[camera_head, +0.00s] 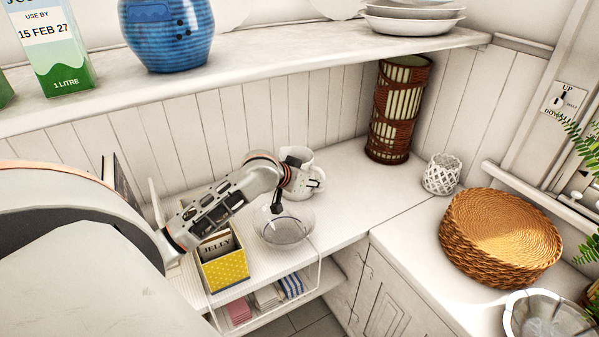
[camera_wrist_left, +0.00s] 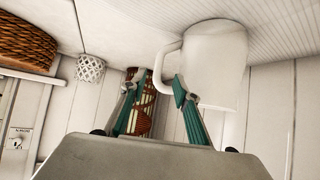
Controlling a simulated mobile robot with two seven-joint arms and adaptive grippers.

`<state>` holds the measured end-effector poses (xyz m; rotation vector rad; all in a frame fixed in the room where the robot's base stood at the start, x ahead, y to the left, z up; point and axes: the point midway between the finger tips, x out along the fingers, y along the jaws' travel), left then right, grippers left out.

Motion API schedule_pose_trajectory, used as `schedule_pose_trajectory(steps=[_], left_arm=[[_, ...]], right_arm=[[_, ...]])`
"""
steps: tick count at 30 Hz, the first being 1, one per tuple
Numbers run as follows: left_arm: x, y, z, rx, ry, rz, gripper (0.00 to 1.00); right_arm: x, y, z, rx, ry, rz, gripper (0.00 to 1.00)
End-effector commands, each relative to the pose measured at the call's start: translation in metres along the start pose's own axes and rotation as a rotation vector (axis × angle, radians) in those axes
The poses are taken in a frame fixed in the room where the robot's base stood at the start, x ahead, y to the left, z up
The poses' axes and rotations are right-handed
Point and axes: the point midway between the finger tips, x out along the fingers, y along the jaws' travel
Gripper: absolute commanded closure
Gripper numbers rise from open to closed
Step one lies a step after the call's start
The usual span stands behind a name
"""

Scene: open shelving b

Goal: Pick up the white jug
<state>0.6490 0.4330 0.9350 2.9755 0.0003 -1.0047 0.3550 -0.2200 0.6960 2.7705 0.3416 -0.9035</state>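The white jug (camera_head: 298,154) stands upright on the counter near the panelled back wall, partly hidden behind my left gripper (camera_head: 312,184) in the head view. In the left wrist view, which is upside down, the jug (camera_wrist_left: 222,62) is close, with its handle toward the gripper. My left gripper (camera_wrist_left: 157,84) is open, its two green-sided fingers apart. The handle (camera_wrist_left: 162,68) appears between the fingertips; I cannot tell whether they touch it. Nothing is held. My right gripper is not in view.
A clear glass bowl (camera_head: 284,226) sits just in front of the jug, below my arm. A yellow box (camera_head: 224,272) is nearby. A brown woven cylinder (camera_head: 396,110), white lattice holder (camera_head: 441,175) and wicker basket (camera_head: 500,238) stand right. A shelf (camera_head: 300,62) overhangs the back.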

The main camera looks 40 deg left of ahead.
Motion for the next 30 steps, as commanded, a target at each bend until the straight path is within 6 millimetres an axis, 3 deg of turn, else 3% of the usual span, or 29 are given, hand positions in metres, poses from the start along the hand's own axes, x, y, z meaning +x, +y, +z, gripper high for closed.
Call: schedule_pose_trajectory(steps=[19,30], left_arm=[[0.069,0.002,0.000,-0.003,-0.001,0.001,0.69],[0.077,0.002,0.001,0.000,0.000,0.000,0.69]], right_arm=[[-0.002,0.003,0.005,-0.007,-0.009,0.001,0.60],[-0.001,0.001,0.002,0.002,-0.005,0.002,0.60]])
